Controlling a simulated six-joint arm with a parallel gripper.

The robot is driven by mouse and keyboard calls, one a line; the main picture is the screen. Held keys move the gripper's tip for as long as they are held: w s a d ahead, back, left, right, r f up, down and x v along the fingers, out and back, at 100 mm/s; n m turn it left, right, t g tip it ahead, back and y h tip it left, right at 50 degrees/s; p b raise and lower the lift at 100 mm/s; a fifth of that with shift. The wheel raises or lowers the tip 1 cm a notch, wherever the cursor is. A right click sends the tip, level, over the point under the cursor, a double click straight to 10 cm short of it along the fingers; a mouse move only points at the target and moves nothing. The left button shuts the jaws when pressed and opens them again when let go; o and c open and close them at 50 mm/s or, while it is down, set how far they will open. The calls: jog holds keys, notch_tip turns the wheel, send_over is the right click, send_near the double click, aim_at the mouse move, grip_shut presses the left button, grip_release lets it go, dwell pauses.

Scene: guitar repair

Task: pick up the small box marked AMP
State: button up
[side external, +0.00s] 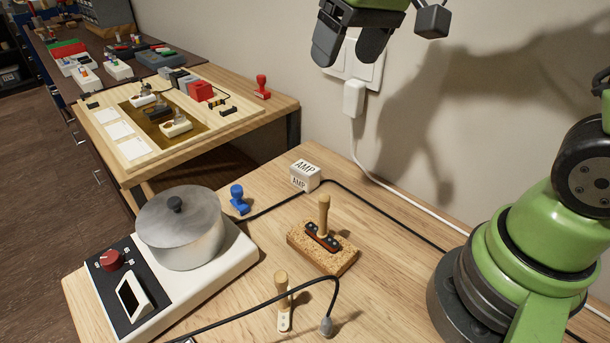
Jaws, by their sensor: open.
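The small box marked AMP (305,176) is white with dark lettering on its top and side. It sits on the wooden table toward the back, near the wall, with a black cable passing close beside it. My gripper (345,65) is high above the table at the top of the side external view. Its dark fingers point down, open, with nothing seen between them. It is well above the box and apart from it.
A cork block (322,248) with a wooden-handled tool stands in front of the box. A blue stamp (239,200) and a metal pot (181,229) on a hot plate are to the left. A plug (354,98) with a white cord is on the wall. A black cable (395,218) crosses the table.

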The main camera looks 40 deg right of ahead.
jog(key=w+d+f+n+g, duration=0.1)
jog(key=w+f+n+g, duration=0.15)
jog(key=w+f, duration=0.75)
jog(key=g+h, duration=0.1)
send_over(305, 167)
notch_tip(305, 167, down, 11)
jog(key=shift+f, duration=0.1)
notch_tip(305, 167, down, 6)
jog(key=shift+r, duration=0.15)
jog(key=c, duration=1)
